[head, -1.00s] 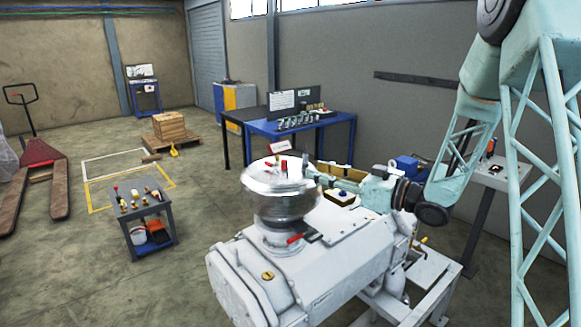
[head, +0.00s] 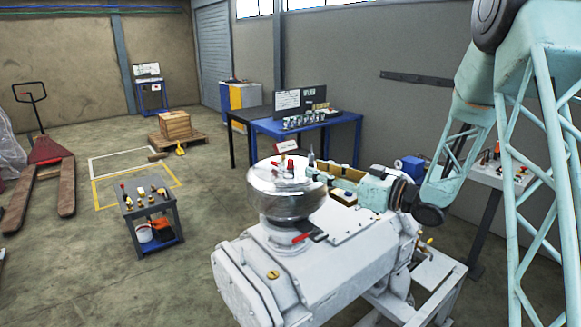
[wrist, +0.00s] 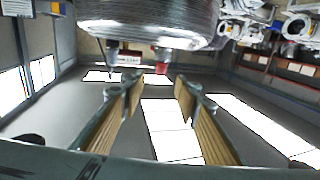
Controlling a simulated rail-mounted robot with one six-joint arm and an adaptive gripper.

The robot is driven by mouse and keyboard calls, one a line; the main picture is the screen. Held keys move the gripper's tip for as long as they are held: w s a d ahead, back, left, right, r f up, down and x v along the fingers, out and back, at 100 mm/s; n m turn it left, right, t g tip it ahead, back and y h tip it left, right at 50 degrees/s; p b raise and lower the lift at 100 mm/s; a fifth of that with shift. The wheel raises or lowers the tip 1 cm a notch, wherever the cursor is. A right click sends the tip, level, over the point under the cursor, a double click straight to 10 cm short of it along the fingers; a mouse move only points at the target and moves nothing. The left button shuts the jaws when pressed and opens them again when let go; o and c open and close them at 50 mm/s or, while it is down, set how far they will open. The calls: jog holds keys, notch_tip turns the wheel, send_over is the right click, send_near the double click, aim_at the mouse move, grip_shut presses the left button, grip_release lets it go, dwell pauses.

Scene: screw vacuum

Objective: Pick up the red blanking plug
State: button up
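A small red plug (head: 290,166) stands on top of the shiny metal drum (head: 285,200) on the white pump. In the wrist view a red piece (wrist: 162,67), probably this plug, shows beyond the fingertips, between them sideways, against the drum's face (wrist: 150,30). My gripper (head: 316,174) is just right of the drum top, level with it. In the wrist view my gripper (wrist: 159,88) has its two fingers wide apart with nothing between them. Contact with the plug is not visible.
A dark fitting (wrist: 112,48) sits beside the red piece. A red-handled valve (head: 301,238) is below the drum on the pump body (head: 290,275). A tool cart (head: 148,195) stands left and a blue bench (head: 300,124) behind.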

aim_at(290, 159)
jog(key=shift+x, duration=2.9)
jog(key=shift+w+a, duration=0.1)
jog(key=shift+a, duration=0.05)
jog(key=shift+x, duration=2.45)
jog(key=c, duration=0.9)
